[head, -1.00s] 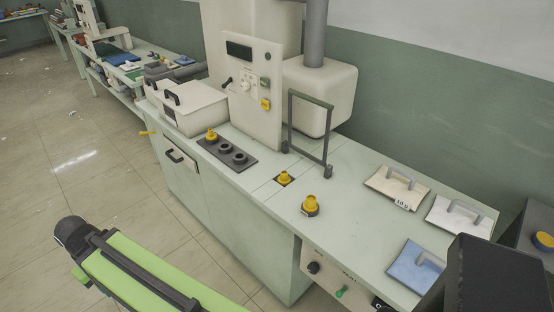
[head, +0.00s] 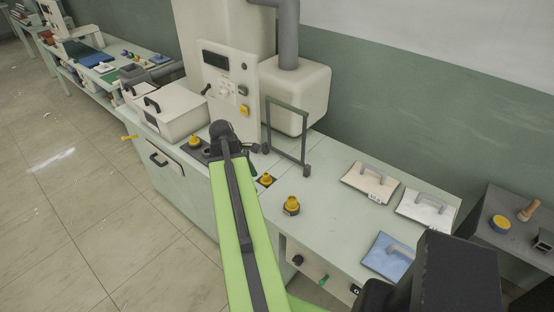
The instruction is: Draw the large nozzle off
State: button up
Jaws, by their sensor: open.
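Three yellow nozzles show in the head view. One nozzle (head: 291,205) with a dark collar stands upright on the bench top, nearest me, and looks the largest. A third nozzle (head: 195,141) sits at the left end of a dark rack (head: 205,153), which my arm partly covers. My arm reaches up the middle, its dark joint over the rack, left of the two nearer nozzles.
A grey upright frame (head: 305,140) stands behind the middle nozzle, near a cream machine panel (head: 232,95). Bench top (head: 330,215) is bare between the near nozzle and the plates.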

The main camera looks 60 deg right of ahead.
jog(key=n, duration=0.1)
send_near(292, 199)
jog(key=shift+g, duration=0.3)
jog(key=b+x, duration=1)
jog(key=b, duration=0.5)
jog(key=shift+w+d+f, duration=0.1)
jog(key=shift+f, duration=0.25)
grip_shut()
